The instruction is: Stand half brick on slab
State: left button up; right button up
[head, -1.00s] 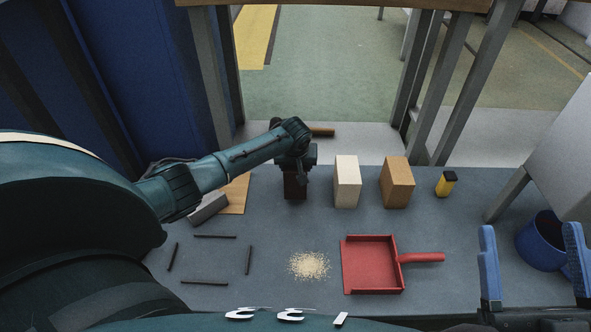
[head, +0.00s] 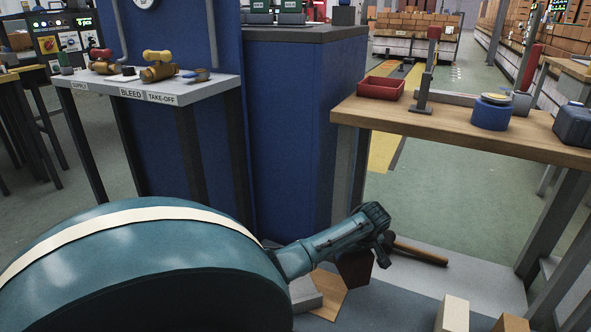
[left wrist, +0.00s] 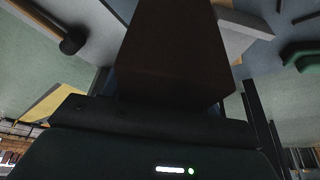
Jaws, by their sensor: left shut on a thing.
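My left gripper (head: 366,248) is shut on a dark reddish-brown brick (head: 354,268). The brick looks tilted in the head view and appears above the work surface. In the left wrist view the brick (left wrist: 175,50) fills the middle, and the jaws at its lower end are mostly dark. A grey slab-like block (head: 306,293) lies at the lower left of the brick, partly hidden by my arm. A flat wooden board (head: 331,298) lies beside it. The grey block also shows in the left wrist view (left wrist: 240,34). My right gripper is not in view.
A cream block (head: 452,315) and an orange-brown block (head: 511,323) stand at the bottom right, cut by the frame. A wooden-handled tool (head: 420,254) lies behind the brick. A wooden workbench (head: 470,131) stands at the right, and a blue cabinet (head: 305,125) behind my arm.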

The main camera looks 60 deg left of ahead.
pick_arm(q)
jog(key=s+a+r+n+g+p, duration=0.1)
jog(key=s+a+r+n+g, duration=0.15)
jog(key=s+a+n, duration=0.8)
jog(key=shift+m+g+h, duration=0.3)
jog(key=shift+m+g, duration=0.15)
jog(key=b+x, duration=0.2)
jog(key=x, duration=0.1)
jog(key=d+b+x, duration=0.1)
jog(key=b+x, duration=0.1)
jog(key=x, duration=0.2)
jog(key=d+b+x, duration=0.1)
jog(key=x, duration=0.2)
jog(key=shift+s+f+b, duration=0.15)
jog(key=shift+f+b, duration=0.25)
jog(key=shift+f, duration=0.45)
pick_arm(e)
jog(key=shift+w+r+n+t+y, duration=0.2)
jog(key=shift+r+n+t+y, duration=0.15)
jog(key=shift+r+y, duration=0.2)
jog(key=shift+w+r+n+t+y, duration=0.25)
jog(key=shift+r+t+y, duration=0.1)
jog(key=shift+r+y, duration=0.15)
pick_arm(q)
jog(key=o, duration=1.4)
jog(key=shift+d+f, duration=0.1)
jog(key=shift+f, duration=0.05)
jog(key=shift+o, duration=0.2)
